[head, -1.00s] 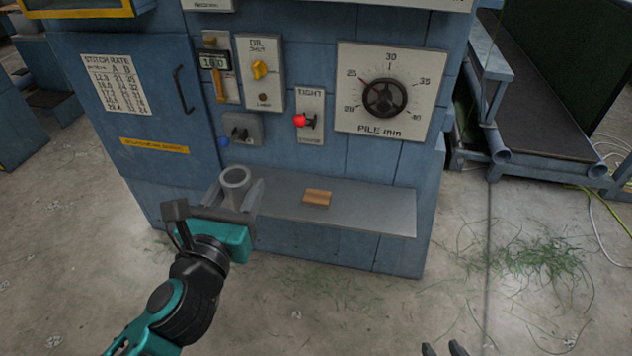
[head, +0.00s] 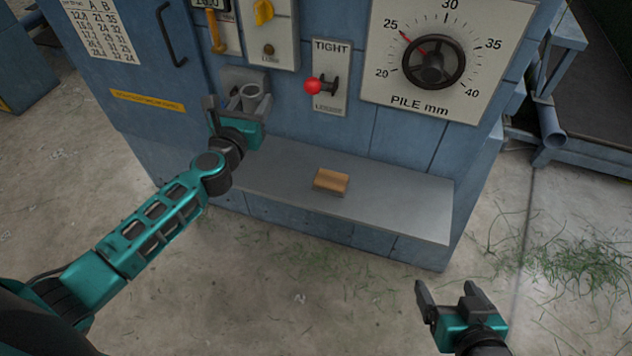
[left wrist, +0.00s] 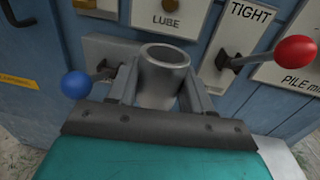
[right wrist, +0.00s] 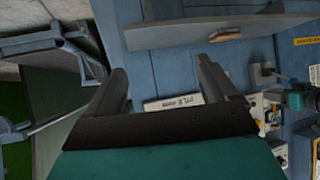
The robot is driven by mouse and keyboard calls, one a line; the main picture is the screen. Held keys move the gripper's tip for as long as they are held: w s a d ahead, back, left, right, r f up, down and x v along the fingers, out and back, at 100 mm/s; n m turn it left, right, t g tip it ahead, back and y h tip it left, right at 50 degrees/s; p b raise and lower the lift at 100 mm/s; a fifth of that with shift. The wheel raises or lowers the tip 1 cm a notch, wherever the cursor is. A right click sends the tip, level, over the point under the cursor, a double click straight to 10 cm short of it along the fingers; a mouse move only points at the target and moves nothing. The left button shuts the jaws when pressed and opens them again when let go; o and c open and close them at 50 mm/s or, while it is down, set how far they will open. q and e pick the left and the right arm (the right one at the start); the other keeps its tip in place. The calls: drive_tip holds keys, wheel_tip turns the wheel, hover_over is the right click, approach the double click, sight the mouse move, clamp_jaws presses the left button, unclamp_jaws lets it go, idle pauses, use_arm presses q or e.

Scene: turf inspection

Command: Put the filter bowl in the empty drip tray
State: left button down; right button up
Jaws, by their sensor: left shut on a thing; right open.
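The filter bowl (head: 254,98) is a grey, open-topped cylinder, upright. My left gripper (head: 238,112) is shut on it, holding it in front of the blue machine, above the left end of the grey shelf. In the left wrist view the bowl (left wrist: 165,82) sits between both fingers, its dark hollow visible; its underside is hidden. My right gripper (head: 446,294) is open and empty, low in front of the machine; its spread fingers show in the right wrist view (right wrist: 163,80). I cannot make out a drip tray in these views.
A grey shelf (head: 400,208) carries a small wooden block (head: 331,180). Behind the bowl is a switch plate with a blue-knobbed lever (left wrist: 76,84). A red-knobbed lever (head: 314,86) and pile dial (head: 434,62) are to its right. Grass clippings (head: 590,250) litter the open floor.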

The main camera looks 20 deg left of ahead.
use_arm(q)
drive_tip(key=b, duration=1.1)
hover_over(266, 176)
wheel_tip(266, 176, down, 15)
drive_tip(key=shift+f, duration=0.5)
wheel_tip(266, 176, down, 4)
drive_tip(key=b, duration=0.3)
drive_tip(key=shift+r, duration=0.2)
drive_tip(key=shift+f, duration=0.2)
use_arm(e)
wheel_tip(266, 176, down, 10)
drive_tip(key=w+a, duration=0.1)
drive_tip(key=a, duration=0.1)
drive_tip(key=shift+w+y, duration=0.2)
drive_tip(key=shift+y, duration=0.2)
use_arm(q)
drive_tip(key=c, duration=0.6)
unclamp_jaws()
drive_tip(key=shift+f, duration=0.15)
drive_tip(key=shift+o, duration=0.6)
use_arm(e)
drive_tip(key=shift+s+f, duration=0.1)
drive_tip(key=shift+s, duration=0.05)
